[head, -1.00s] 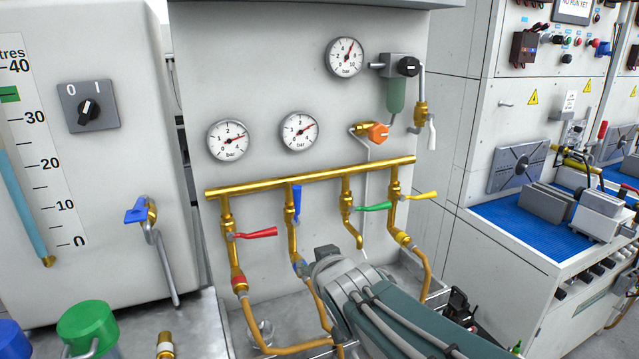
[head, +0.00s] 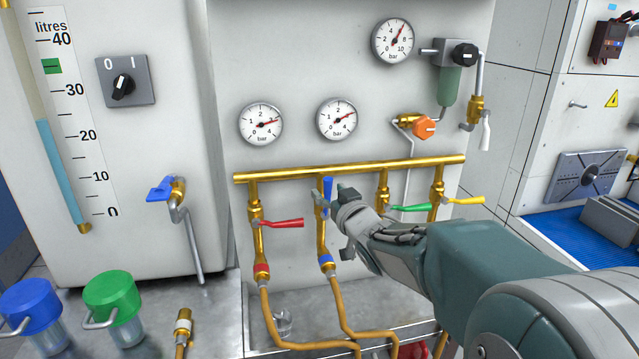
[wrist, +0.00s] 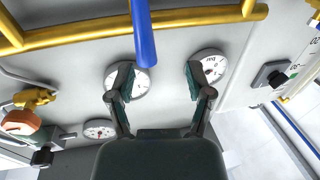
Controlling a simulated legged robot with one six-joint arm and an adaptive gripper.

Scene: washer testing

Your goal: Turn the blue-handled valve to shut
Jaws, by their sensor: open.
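The blue valve handle (head: 327,190) stands upright, in line with its brass pipe, on the second branch from the left under the brass manifold (head: 290,173). My gripper (head: 345,222) is just right of this valve in the head view and partly overlaps its area. In the wrist view the blue handle (wrist: 143,35) comes down from the top edge, its end lying between the spread fingertips of my gripper (wrist: 157,75). The fingers are open and empty. Whether the handle is level with them in depth, I cannot tell.
Red (head: 285,224), green (head: 411,209) and yellow (head: 467,201) handles point sideways on neighbouring branches. Another blue-handled tap (head: 161,190) is on the tank at left. Gauges (head: 337,119) sit above the manifold. Orange hoses (head: 275,315) hang below.

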